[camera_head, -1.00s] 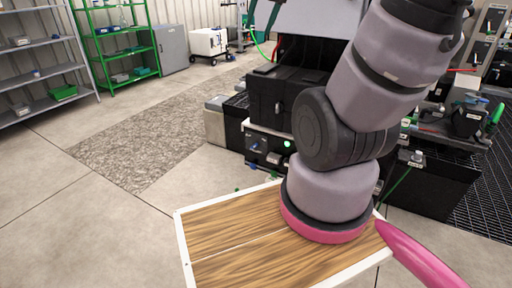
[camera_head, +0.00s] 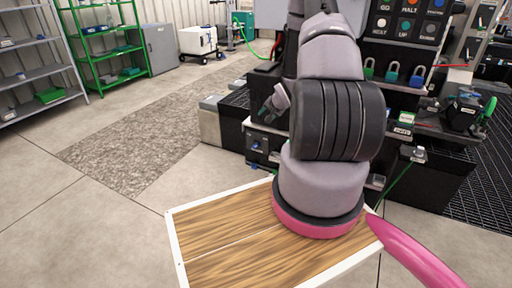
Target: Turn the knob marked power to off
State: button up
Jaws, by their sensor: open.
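A low control panel (camera_head: 262,146) on the front of the black bench carries a small knob (camera_head: 255,145) at its left end. The marking beside it is too small to read, so I cannot tell whether it is the power knob or how it is set. My arm hides the right part of this panel. My gripper (camera_head: 268,112) shows small and partly behind my arm, just above the panel. It is open, with nothing visible between its fingers, and appears apart from the knob.
A button board (camera_head: 405,25) with several coloured buttons stands behind my arm, with green, teal and blue padlocks (camera_head: 392,72) below it. A white cart (camera_head: 198,40), a grey cabinet (camera_head: 160,48) and green shelves (camera_head: 104,45) stand far back left. The floor at left is clear.

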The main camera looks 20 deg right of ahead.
jog(key=m+t+y, duration=0.1)
jog(key=m, duration=0.1)
send_near(256, 146)
jog(key=x, duration=1)
jog(key=shift+c, duration=0.3)
grip_shut()
